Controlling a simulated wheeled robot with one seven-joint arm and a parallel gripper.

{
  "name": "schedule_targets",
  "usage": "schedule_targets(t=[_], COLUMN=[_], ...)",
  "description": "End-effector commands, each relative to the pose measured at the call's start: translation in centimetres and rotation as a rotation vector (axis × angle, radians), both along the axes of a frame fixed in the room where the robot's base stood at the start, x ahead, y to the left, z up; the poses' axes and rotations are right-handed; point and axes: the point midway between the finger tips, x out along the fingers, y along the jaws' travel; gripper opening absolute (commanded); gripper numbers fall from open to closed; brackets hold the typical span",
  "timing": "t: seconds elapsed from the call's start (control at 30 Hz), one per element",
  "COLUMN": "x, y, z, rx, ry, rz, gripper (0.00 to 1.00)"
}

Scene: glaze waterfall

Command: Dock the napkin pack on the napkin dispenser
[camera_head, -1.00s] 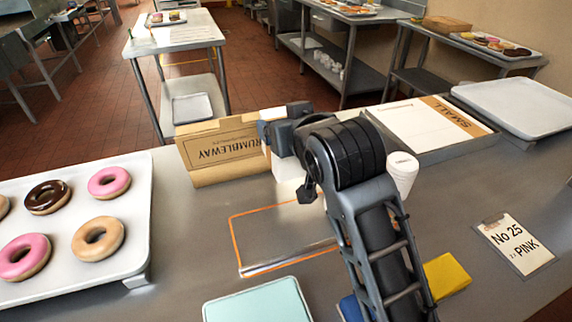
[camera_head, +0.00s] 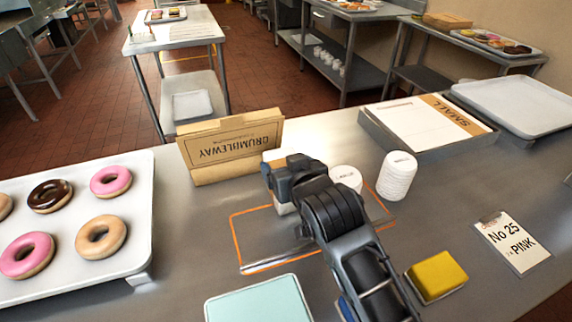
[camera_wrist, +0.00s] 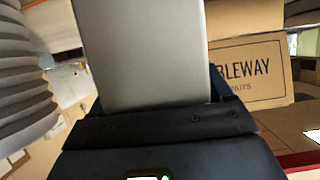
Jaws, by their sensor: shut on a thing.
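My gripper (camera_head: 288,178) is low over the counter, in front of the cardboard box and left of the paper cups. It is shut on a pale block, which I take for the napkin pack (camera_head: 284,208). Part of the block shows below the jaws and part behind them. In the wrist view the pack is a plain grey panel (camera_wrist: 148,50) rising from the dark jaws (camera_wrist: 160,125). I cannot make out a napkin dispenser for certain. My arm and gripper cover part of the counter. I cannot tell whether the pack touches the counter.
A cardboard box (camera_head: 230,147) stands behind my gripper. A cup stack (camera_head: 398,177) and another white cup item (camera_head: 346,177) are close right. An orange outline (camera_head: 237,238) marks the counter. A doughnut tray (camera_head: 140,215), teal item (camera_head: 258,302) and yellow block (camera_head: 437,277) lie around.

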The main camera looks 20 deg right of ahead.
Motion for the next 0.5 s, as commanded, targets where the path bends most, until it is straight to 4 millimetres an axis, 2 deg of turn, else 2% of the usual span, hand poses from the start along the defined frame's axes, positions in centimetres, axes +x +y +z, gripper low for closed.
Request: schedule_targets(t=[0.13, 0.17, 0.2, 0.37, 0.5], x=[0.02, 0.01, 0.01, 0.01, 0.01], y=[0.00, 0.00, 0.00, 0.00, 0.00], z=[-0.30, -0.34, -0.26, -0.25, -0.24], rx=[0.000, 0.000, 0.000, 0.000, 0.000], ry=[-0.001, 0.000, 0.000, 0.000, 0.000], rz=[0.000, 0.000, 0.000, 0.000, 0.000], gripper=[0.44, 0.79, 0.83, 0.98, 1.00])
